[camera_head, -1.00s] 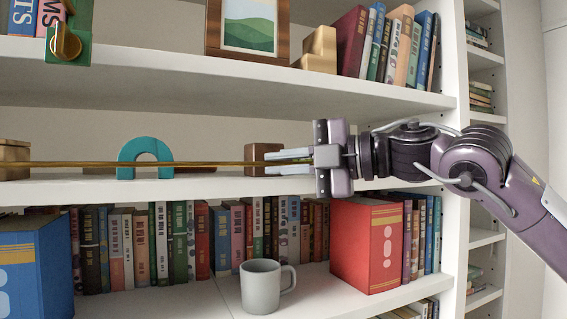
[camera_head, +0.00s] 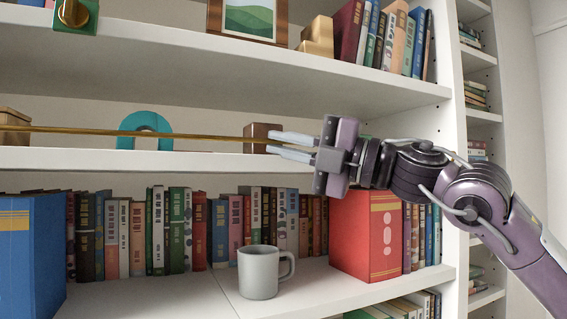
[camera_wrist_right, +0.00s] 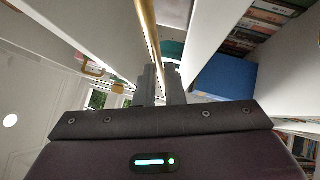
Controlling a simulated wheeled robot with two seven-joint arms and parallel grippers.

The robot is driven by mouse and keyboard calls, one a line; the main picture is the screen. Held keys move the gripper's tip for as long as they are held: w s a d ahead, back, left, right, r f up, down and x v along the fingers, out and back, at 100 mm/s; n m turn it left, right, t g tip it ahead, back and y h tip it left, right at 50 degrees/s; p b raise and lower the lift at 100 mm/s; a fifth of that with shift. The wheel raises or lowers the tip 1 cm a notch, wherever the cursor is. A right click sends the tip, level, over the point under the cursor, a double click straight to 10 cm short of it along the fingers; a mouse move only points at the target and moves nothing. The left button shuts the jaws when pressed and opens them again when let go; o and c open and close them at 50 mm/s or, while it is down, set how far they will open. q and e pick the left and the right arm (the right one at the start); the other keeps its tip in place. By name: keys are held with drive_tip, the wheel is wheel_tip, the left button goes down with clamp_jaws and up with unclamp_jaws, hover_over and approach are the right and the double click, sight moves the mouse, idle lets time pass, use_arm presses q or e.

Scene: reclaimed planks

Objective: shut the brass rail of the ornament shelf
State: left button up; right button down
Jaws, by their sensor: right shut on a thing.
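The brass rail (camera_head: 200,137) runs as a thin bar across the front of the ornament shelf (camera_head: 200,161), slanting slightly down to the right. My right gripper (camera_head: 275,145) is shut on the rail's right end, its two pale fingers above and below it. In the right wrist view the rail (camera_wrist_right: 148,25) runs away from between the fingers (camera_wrist_right: 162,80). Behind the rail stand a teal arch (camera_head: 146,124), a brown wooden block (camera_head: 262,131) and a brass-coloured box (camera_head: 14,117) at the far left. The rail's left end is out of view. My left gripper is not in view.
The shelf below holds a row of books (camera_head: 190,230), a grey mug (camera_head: 259,273), a large red book (camera_head: 368,240) and a blue one (camera_head: 30,255). The upper shelf holds a green bracket with a brass knob (camera_head: 73,14), a picture frame (camera_head: 250,18) and books.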

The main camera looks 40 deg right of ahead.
sight(258, 141)
drive_tip(key=f+n+y+b, duration=0.1)
drive_tip(key=n+y, duration=0.1)
drive_tip(key=n, duration=0.1)
drive_tip(key=f+n+y+b, duration=0.1)
drive_tip(key=n+y, duration=0.2)
drive_tip(key=n, duration=0.1)
drive_tip(key=f+n+g+y+b, duration=0.1)
drive_tip(key=n+y, duration=0.2)
drive_tip(key=shift+s+a+n+b, duration=0.15)
drive_tip(key=shift+s+n+b, duration=0.15)
drive_tip(key=shift+s+n, duration=0.1)
drive_tip(key=shift+w+f+n+g+y+p, duration=0.15)
drive_tip(key=shift+f+n+g+y, duration=0.1)
drive_tip(key=shift+n+g+y, duration=0.85)
drive_tip(key=shift+s+f+n+g+y+p, duration=0.15)
drive_tip(key=shift+n+g+y, duration=0.5)
drive_tip(key=shift+n, duration=0.85)
drive_tip(key=shift+w+f+n+g+y+p, duration=0.1)
drive_tip(key=shift+f+n+g+y+p, duration=0.15)
drive_tip(key=shift+n+g+y, duration=0.85)
drive_tip(key=shift+f+n+h, duration=0.1)
drive_tip(key=shift+n+h, duration=0.25)
drive_tip(key=shift+n, duration=0.05)
drive_tip(key=c, duration=1.8)
unclamp_jaws()
